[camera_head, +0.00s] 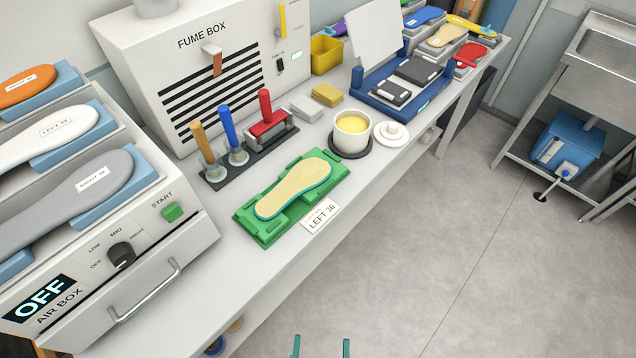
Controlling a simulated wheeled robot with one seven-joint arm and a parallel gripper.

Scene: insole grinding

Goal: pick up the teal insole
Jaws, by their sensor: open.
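An insole (295,188) with a cream-yellow top and a teal rim lies flat in a green holder (268,232) on the bench. A card reading "LEFT 36" (320,216) lies at the holder's front right. My gripper (321,346) shows only as two teal fingertips at the bottom edge of the head view. They are apart with nothing between them, over the floor and well in front of the bench. The rest of my gripper is out of the picture.
On the bench (250,268), a rack of brushes (238,170) stands behind the holder, and a pot of yellow paste (351,134) stands to its right. The air box (150,262), with its display reading "OFF", is at left. The fume box (215,72) is behind. The floor in front is clear.

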